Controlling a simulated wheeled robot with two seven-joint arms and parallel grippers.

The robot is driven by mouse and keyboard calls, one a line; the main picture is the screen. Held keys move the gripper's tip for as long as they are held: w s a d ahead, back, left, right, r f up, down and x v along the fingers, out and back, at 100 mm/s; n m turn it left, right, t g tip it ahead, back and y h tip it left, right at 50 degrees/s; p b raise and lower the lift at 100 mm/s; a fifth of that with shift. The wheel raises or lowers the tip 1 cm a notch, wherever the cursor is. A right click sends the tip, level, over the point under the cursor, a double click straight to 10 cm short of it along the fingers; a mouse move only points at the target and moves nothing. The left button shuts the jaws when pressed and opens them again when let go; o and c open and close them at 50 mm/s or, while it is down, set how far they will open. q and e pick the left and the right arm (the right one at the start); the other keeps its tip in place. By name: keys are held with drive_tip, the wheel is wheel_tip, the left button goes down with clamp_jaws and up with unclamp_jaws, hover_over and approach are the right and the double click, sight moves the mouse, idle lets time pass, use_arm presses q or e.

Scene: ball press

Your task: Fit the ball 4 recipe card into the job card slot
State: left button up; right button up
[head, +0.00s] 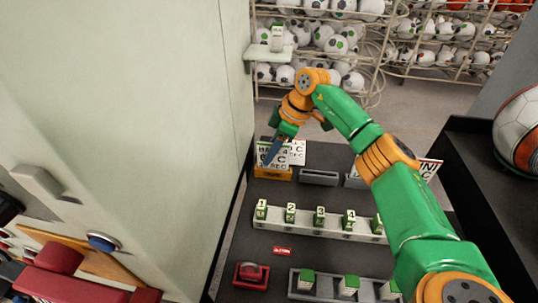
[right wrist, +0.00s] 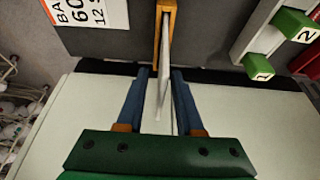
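A white recipe card (head: 267,153) with dark print stands in an orange holder (head: 272,174) at the back left of the dark table. Its ball number is not readable, as my gripper partly covers it. In the right wrist view the card (right wrist: 164,75) shows edge-on, its end within the orange holder (right wrist: 172,20). My right gripper (right wrist: 160,75) is open, with one blue finger on each side of the card and gaps visible. It also shows in the head view (head: 271,151). My left gripper is not in view. No label names the job card slot.
Another card (head: 299,152) shows behind; a printed card (right wrist: 90,12) shows in the wrist view. A grey empty holder (head: 319,178) stands to the right. Numbered green blocks stand in a white rack (head: 300,222) in front. A pale wall (head: 225,100) is close at left.

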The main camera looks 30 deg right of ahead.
drive_tip(key=v, duration=1)
drive_tip(key=shift+s+d+r, duration=0.1)
drive_tip(key=shift+s+r, duration=0.1)
drive_tip(key=shift+r, duration=0.1)
